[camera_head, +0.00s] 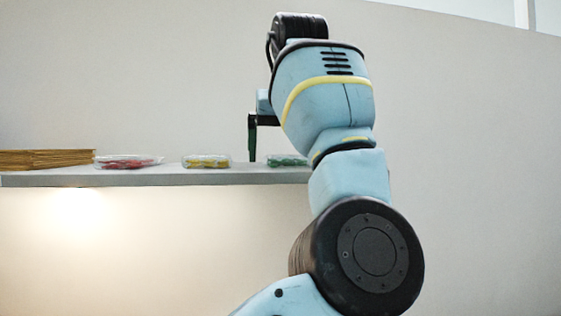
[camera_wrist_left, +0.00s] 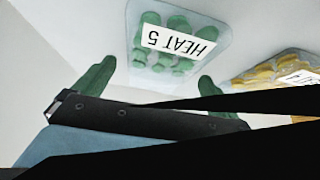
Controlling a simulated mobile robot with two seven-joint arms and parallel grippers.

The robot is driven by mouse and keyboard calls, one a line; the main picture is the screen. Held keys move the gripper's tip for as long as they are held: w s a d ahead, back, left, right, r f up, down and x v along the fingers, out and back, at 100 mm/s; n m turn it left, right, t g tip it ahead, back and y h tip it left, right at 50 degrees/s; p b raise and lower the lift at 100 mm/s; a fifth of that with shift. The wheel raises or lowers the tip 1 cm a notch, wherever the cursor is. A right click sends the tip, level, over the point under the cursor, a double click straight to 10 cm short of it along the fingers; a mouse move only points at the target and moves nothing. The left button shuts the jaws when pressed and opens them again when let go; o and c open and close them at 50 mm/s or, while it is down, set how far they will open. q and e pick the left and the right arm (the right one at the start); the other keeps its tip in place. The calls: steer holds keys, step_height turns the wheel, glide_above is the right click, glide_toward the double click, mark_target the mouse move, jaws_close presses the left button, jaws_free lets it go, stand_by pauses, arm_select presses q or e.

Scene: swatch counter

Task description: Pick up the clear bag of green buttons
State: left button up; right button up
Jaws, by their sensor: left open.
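The clear bag of green buttons (camera_head: 287,160) lies on the shelf, partly hidden by my arm in the head view. My left gripper (camera_head: 252,153) points down, just left of the bag in the head view, one dark green finger visible. In the left wrist view the gripper (camera_wrist_left: 157,72) is open, its two green fingers apart with the bag ahead between them. Nothing is held. I cannot tell whether a finger touches the bag.
A clear bag of yellow buttons (camera_head: 206,161) lies left of the green one, and a bag of red buttons (camera_head: 128,162) further left. A brown stack (camera_head: 45,159) sits at the left end of the shelf (camera_head: 190,177). A plain wall stands behind.

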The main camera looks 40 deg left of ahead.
arm_select(q)
steer(key=shift+d, duration=0.15)
steer(key=shift+c, duration=0.8)
steer(key=c, duration=0.9)
steer(key=shift+r, duration=0.15)
